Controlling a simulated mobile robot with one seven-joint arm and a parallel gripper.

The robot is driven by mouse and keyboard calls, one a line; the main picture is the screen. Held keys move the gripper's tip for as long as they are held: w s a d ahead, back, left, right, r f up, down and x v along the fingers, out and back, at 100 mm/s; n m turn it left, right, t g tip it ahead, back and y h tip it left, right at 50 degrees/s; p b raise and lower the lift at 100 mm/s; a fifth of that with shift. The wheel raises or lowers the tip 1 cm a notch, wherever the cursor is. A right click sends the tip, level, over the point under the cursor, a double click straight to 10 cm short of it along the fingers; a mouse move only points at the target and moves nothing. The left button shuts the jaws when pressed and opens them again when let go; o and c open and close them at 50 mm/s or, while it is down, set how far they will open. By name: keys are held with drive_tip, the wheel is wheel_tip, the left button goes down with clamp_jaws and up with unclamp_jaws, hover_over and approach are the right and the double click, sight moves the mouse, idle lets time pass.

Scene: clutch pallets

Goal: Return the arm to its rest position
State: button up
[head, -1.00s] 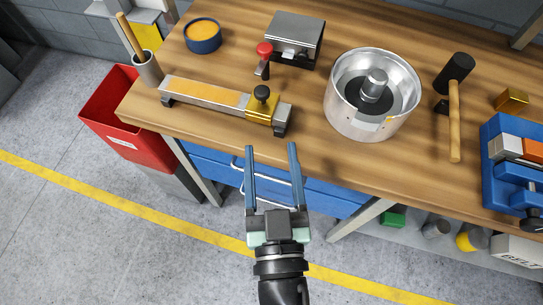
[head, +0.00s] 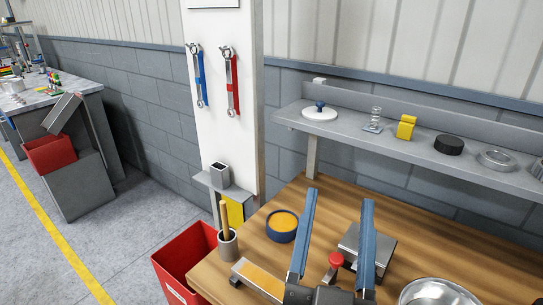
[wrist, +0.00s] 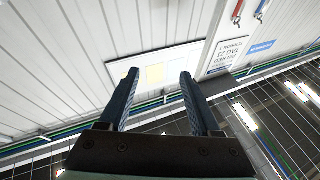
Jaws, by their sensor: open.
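My gripper (head: 336,240) is open and empty. In the head view its two blue fingers point up, apart from each other, in front of the wooden workbench (head: 262,238). In the wrist view the gripper (wrist: 156,100) shows with nothing between its fingers, against a pale ribbed wall, a pale board (wrist: 158,70) and dark window panes. The fingers touch nothing that I can see.
On the bench are a blue tub with orange contents (head: 282,226), a metal block (head: 372,250), a red-knobbed lever (head: 335,262) and a metal drum (head: 436,292). A grey shelf (head: 400,140) stands behind. A red bin (head: 184,256) is at the left. Open floor lies further left.

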drive_tip(key=s+a+r+n+t+y+p, duration=0.1)
drive_tip(key=a+r+n+t+y+p, duration=0.1)
drive_tip(key=r, duration=1.3)
drive_tip(key=s+a+r+n+t+y+p, duration=0.2)
drive_tip(key=a+r, duration=0.3)
drive_tip(key=r, duration=1)
drive_tip(key=shift+s+a+t+y, duration=0.2)
drive_tip(key=shift+s+t+y, duration=0.05)
drive_tip(key=shift+t+y, duration=0.65)
